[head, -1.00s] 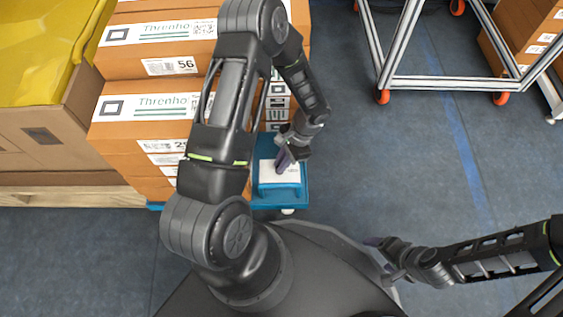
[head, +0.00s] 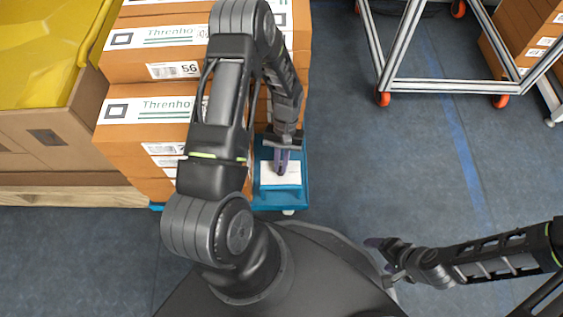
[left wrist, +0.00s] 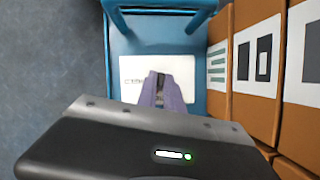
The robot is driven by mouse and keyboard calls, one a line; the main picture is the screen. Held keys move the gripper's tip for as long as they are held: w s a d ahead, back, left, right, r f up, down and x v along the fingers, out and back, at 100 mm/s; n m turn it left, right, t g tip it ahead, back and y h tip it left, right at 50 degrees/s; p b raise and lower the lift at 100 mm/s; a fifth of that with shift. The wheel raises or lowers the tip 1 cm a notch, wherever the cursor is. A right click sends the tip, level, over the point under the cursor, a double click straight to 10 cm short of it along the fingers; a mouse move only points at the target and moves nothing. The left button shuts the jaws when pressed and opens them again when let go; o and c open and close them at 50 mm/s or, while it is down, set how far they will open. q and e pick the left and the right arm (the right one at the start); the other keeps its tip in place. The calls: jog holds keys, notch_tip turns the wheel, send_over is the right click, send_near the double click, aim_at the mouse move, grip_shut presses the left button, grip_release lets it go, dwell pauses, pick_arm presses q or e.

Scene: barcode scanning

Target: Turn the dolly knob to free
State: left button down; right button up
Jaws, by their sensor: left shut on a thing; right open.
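The blue dolly (head: 301,190) stands in front of the box stack, with a white panel (head: 267,179) on its near end. It also shows in the left wrist view (left wrist: 150,30), with the white panel (left wrist: 132,80) in the middle. My left gripper (head: 281,169) points down over the white panel. In the left wrist view its purple fingertips (left wrist: 161,88) are together around a small grey part at the panel, which I take as the knob; the fingers mostly hide it. The knob's setting cannot be read. My right gripper (head: 378,243) is open and empty, low at the right, away from the dolly.
Orange-brown boxes (head: 150,139) are stacked on the dolly's left and behind. A carton with yellow lining (head: 40,110) stands on a pallet at the far left. A metal frame cart (head: 450,86) with orange casters stands at the back right. The floor between is clear.

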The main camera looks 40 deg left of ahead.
aim_at(281, 166)
pick_arm(q)
jog(key=shift+a+n+t+h, duration=0.1)
jog(key=shift+n+t+h, duration=0.3)
jog(key=shift+n, duration=0.9)
jog(key=c, duration=1.5)
grip_release()
notch_tip(281, 166, up, 10)
jog(key=p, duration=0.4)
